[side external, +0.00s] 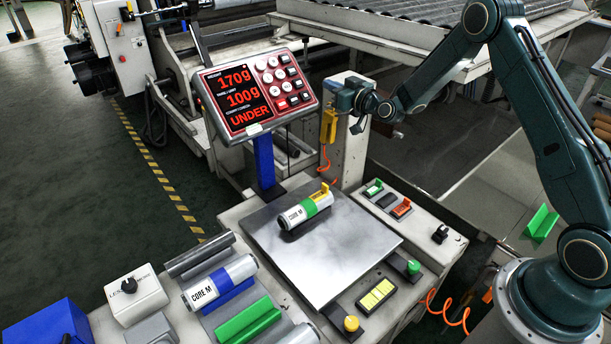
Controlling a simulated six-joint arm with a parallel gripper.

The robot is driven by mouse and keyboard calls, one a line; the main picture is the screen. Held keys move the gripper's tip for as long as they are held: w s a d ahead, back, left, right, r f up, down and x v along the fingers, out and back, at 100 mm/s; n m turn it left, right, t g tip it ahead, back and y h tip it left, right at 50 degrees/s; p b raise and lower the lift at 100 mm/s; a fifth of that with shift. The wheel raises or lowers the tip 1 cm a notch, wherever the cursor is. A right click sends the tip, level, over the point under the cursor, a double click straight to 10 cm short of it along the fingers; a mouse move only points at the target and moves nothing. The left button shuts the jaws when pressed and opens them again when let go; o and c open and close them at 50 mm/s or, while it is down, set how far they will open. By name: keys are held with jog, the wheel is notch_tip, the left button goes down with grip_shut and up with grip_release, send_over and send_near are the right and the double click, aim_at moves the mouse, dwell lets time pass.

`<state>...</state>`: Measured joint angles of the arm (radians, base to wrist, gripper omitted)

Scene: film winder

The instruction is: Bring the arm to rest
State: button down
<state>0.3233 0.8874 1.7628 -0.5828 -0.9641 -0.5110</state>
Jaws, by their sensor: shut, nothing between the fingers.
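My arm reaches in from the right, and my gripper (358,124) hangs above and behind the scale plate, in front of a pale post. It is shut and empty, though the fingertips are small here. The scale display (256,90) reads 170g, 100g and UNDER in red.
A yellow handheld unit (328,126) on an orange coiled cord hangs close left of the gripper. A blue-banded core (220,283) and a green holder (247,320) lie at front left. Switches (388,200) line the bench right of the plate. The air above the plate is clear.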

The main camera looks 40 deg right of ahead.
jog(key=s+a+r+n+g+y, duration=0.3)
jog(key=s+a+r+g, duration=0.1)
jog(key=s+a+r, duration=0.75)
jog(key=s+r+m+g+h, duration=0.2)
jog(key=s+g, duration=0.6)
jog(key=s, duration=2.8)
jog(key=shift+s+a+m+h, duration=0.2)
jog(key=shift+s+m+h, duration=0.1)
jog(key=shift+m+h, duration=0.2)
